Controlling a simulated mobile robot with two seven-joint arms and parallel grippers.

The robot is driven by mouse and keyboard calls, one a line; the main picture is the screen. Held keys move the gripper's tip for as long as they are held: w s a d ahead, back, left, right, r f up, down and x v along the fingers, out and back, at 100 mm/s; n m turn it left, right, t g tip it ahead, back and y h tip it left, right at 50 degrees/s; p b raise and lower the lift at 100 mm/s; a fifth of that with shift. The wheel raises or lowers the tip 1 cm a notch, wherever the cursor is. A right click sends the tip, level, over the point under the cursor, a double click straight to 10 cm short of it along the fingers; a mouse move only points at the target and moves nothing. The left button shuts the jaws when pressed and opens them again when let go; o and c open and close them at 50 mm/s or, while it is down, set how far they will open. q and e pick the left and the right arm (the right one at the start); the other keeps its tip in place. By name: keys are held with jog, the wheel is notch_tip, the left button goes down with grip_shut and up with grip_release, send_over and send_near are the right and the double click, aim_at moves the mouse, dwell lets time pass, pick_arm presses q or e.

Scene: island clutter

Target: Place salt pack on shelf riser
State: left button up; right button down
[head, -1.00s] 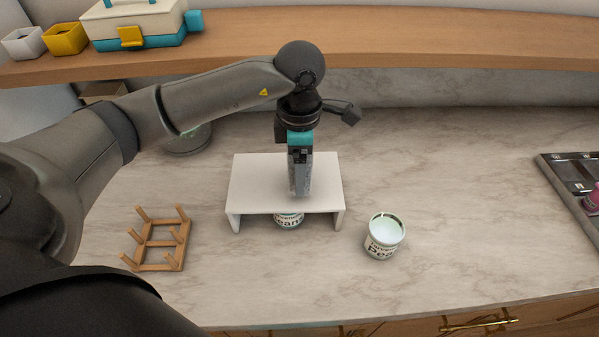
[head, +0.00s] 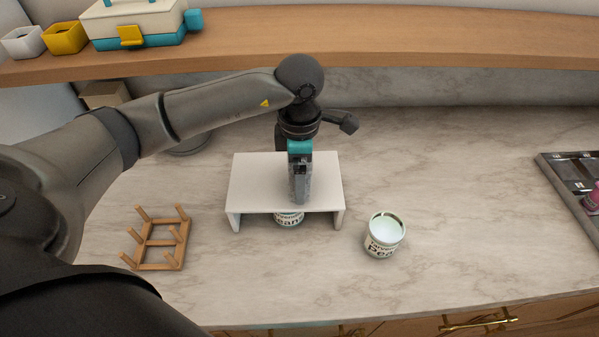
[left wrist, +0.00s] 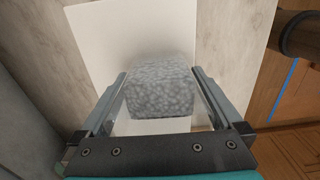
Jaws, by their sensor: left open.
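The shelf riser (head: 255,180) is a low white stand on the counter; its top also shows in the left wrist view (left wrist: 95,35). My left gripper (head: 300,196) points down over the riser's top, near its front middle. In the left wrist view a grey speckled block, which looks like the salt pack (left wrist: 160,90), sits between the open fingers of the left gripper (left wrist: 160,76), against the white riser top. Whether its underside rests fully on the riser is hidden. In the head view the pack is hard to tell from the gripper. My right gripper is not in view.
A labelled can (head: 289,219) stands under the riser, and another can (head: 383,238) stands to its right. A wooden peg rack (head: 160,243) is at left, a dark tray (head: 570,180) at far right. A wooden shelf (head: 400,40) runs along the back.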

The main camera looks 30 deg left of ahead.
pick_arm(q)
notch_tip(320, 180, up, 12)
jog(key=shift+r+b, duration=0.1)
jog(key=shift+b, duration=0.35)
dwell(0.4)
